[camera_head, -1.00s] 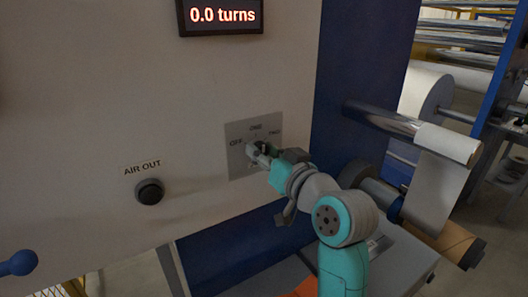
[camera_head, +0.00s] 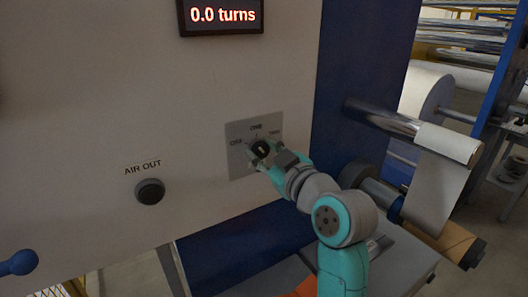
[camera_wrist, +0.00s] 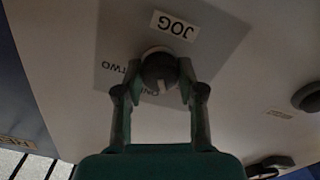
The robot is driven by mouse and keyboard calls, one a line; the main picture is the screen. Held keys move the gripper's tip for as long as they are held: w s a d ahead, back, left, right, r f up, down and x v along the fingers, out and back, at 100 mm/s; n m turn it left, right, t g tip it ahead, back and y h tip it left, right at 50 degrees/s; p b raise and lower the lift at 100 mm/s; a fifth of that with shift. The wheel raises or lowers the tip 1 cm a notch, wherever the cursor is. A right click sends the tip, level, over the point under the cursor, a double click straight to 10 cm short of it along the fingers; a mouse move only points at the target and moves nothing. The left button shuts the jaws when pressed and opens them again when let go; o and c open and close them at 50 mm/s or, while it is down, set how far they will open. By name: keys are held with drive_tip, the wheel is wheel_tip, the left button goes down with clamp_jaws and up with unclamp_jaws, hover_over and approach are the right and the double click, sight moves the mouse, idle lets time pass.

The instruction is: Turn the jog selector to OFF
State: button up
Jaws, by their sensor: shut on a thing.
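The jog selector (camera_head: 260,147) is a round dark knob on a grey plate (camera_head: 240,131) with OFF at left, ONE at top and TWO at right. In the wrist view the knob (camera_wrist: 158,69) appears upside down below the JOG label (camera_wrist: 175,26). A pale pointer mark on it faces roughly toward ONE, which is partly hidden; OFF is hidden there. My gripper (camera_wrist: 158,82) has one finger on each side of the knob and is shut on it. In the head view my gripper (camera_head: 261,158) reaches the knob from the lower right.
A black AIR OUT button (camera_head: 149,191) is left of the plate. A display (camera_head: 221,16) reading 0.0 turns is above. A blue handle knob (camera_head: 19,263) is at lower left. Rollers (camera_head: 385,118) stick out at right, beyond the blue column (camera_head: 360,70).

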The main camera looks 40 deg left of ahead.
drive_tip(key=n, duration=0.4)
drive_tip(key=shift+n, duration=0.4)
idle(0.4)
drive_tip(key=o, duration=1.1)
drive_tip(key=shift+o, duration=0.2)
drive_tip(key=v, duration=1.2)
drive_tip(key=shift+s+f, duration=0.1)
